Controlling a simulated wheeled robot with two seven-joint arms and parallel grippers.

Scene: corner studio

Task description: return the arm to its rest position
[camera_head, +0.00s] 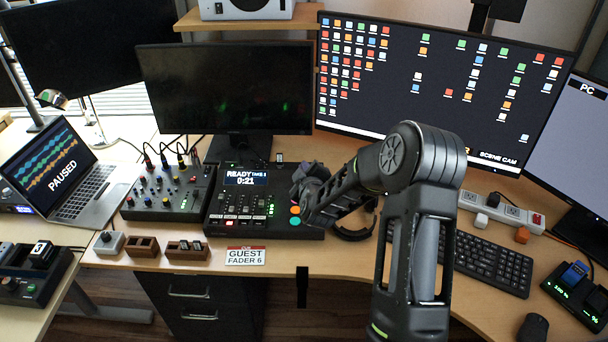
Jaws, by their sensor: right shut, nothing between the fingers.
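My right arm (420,215) rises from the bottom right of the head view, bends at a high elbow, and reaches left over the desk. My right gripper (312,214) is at its far end, by the right side of the black mixer console with the lit screen (245,205). The gripper is shut with nothing in it. It hides part of the console's right edge; I cannot tell whether it touches the console. My left gripper is not in view.
A smaller mixer (168,195) and a laptop (65,180) stand left. A keyboard (490,262), power strip (502,211), mouse (533,328) and charger dock (580,297) are right. Monitors (225,95) stand behind.

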